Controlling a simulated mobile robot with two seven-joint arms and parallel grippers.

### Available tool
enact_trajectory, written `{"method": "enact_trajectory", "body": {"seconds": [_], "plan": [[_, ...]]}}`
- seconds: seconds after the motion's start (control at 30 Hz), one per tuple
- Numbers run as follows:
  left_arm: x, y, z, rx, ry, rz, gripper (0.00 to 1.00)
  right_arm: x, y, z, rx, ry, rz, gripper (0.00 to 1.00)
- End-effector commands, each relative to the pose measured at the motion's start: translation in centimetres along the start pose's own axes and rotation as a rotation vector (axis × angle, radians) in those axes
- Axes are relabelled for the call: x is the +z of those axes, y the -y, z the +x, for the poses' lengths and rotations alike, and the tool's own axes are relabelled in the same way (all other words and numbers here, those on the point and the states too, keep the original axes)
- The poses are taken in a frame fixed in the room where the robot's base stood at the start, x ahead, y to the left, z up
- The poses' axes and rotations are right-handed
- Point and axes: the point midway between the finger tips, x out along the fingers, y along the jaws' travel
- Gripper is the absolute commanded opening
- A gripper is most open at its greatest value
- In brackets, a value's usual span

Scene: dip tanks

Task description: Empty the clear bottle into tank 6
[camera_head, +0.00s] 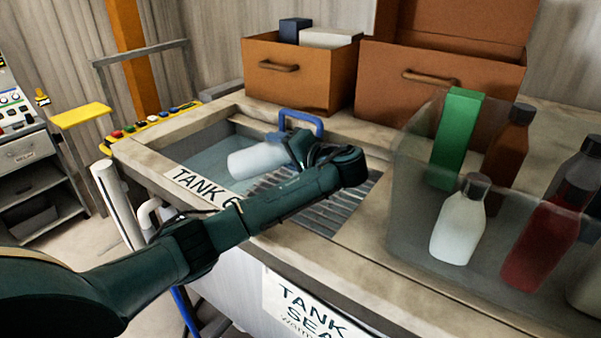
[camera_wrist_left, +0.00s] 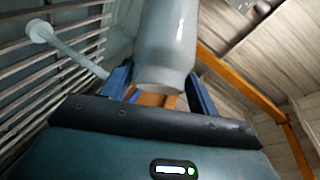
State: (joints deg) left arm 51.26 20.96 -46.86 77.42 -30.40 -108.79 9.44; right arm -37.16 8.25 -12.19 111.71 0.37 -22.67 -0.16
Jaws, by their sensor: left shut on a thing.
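A pale, whitish see-through bottle (camera_head: 257,160) lies tipped close to level over the sunken tank (camera_head: 205,165). My left gripper (camera_head: 300,150) is shut on it at its right end in the head view. In the left wrist view the bottle (camera_wrist_left: 168,45) sits between the blue fingers (camera_wrist_left: 160,92), and its far end runs out of the picture. I cannot see its mouth or any stream of liquid. The tank's front label (camera_head: 197,187) reads TANK, with its number partly hidden by my arm. My right gripper is not in view.
A clear bin (camera_head: 410,215) on the right holds several bottles, among them a pale capped one (camera_head: 460,220) and a red one (camera_head: 542,235), and a green box (camera_head: 457,140). Brown drawers (camera_head: 300,85) stand behind. A slatted metal grate (camera_head: 345,205) lies right of the tank.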

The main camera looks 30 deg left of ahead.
Motion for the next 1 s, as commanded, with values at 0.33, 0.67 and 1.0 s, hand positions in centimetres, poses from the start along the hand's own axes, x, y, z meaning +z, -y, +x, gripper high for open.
{"method": "enact_trajectory", "body": {"seconds": [0.33, 0.67, 1.0], "plan": [[-0.14, 0.11, -0.13, -0.038, -0.004, 0.03, 0.04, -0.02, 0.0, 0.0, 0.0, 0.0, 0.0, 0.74], [-0.23, 0.14, -0.22, -0.071, -0.007, 0.06, 0.04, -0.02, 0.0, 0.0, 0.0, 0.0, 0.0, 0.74], [-0.5, -0.02, -0.56, -0.105, -0.011, 0.091, 0.04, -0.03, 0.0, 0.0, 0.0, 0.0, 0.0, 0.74]]}}
